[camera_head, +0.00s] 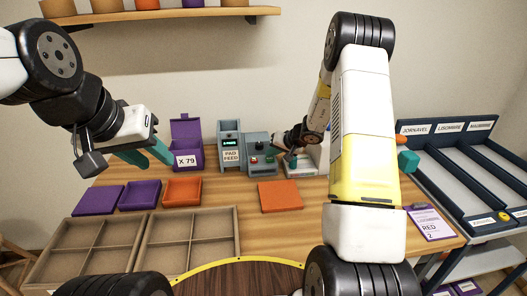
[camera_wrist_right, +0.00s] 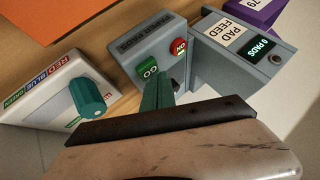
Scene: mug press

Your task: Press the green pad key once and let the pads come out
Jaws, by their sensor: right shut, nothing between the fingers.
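The green key marked GO (camera_wrist_right: 148,66) is on a grey box (camera_wrist_right: 133,42), beside a red key (camera_wrist_right: 179,47). The grey PAD FEED unit (camera_head: 231,155) stands to the left of that box in the head view. Its display (camera_wrist_right: 263,46) reads 0 PADS in the right wrist view. My right gripper (camera_wrist_right: 158,84) is shut and empty, its teal fingertips close to the green key; I cannot tell whether they touch it. My left gripper (camera_head: 152,158) is open and empty, above the table's left side.
A white selector (camera_wrist_right: 70,90) with a teal knob stands by the key box. A purple bin (camera_head: 187,133) marked X 79, purple and orange trays, an orange mat (camera_head: 280,196) and divided cardboard boxes (camera_head: 190,240) are on the table. A labelled rack (camera_head: 455,165) stands right.

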